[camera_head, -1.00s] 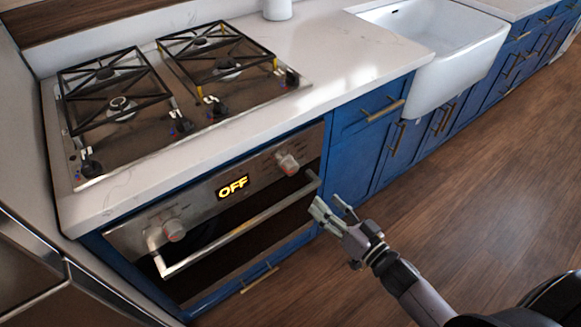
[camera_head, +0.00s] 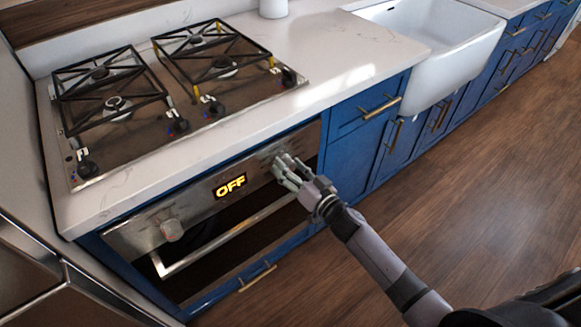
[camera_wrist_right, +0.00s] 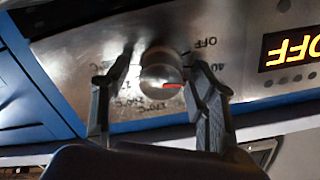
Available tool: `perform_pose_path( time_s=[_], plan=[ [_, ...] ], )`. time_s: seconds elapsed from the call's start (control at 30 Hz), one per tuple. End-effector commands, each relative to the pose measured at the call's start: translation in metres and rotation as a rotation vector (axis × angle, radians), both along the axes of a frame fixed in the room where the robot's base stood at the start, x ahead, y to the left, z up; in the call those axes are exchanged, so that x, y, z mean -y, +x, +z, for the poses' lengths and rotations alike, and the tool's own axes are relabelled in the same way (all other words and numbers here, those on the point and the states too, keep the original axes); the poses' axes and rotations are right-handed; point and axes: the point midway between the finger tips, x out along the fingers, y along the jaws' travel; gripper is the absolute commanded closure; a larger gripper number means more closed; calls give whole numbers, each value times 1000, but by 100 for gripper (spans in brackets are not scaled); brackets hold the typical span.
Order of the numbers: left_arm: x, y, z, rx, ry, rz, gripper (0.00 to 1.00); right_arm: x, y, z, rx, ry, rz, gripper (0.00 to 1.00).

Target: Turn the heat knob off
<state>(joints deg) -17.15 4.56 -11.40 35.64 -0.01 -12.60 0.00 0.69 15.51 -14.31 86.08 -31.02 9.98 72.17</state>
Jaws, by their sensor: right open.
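The heat knob (camera_wrist_right: 160,68) is a round metal knob with a red mark on the oven's control panel (camera_wrist_right: 75,60). OFF and temperature figures are printed around it. The red mark points right in the right wrist view, away from the OFF print above right. My right gripper (camera_head: 283,168) is at the panel's right end, its fingers hiding this knob in the head view. In the right wrist view the open fingers (camera_wrist_right: 160,60) stand on either side of the knob; whether they touch it I cannot tell. My left gripper is out of view.
The oven display (camera_head: 230,186) reads OFF. A second knob (camera_head: 172,229) is at the panel's left end. The oven handle (camera_head: 225,240) juts out below. The gas hob (camera_head: 130,140) lies on the white counter above; the floor to the right is clear.

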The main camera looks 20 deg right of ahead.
Motion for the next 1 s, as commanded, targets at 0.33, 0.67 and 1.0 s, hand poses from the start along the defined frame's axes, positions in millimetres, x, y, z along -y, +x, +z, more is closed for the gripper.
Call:
perform_pose_path(
  time_s=[0.33,0.67,1.0],
  plan=[
    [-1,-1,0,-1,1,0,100,0,0,0,0,0,0,57],
    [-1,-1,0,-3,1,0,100,0,0,0,0,-1,0,79],
    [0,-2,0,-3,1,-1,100,0,0,0,0,-3,0,95]
  ],
)
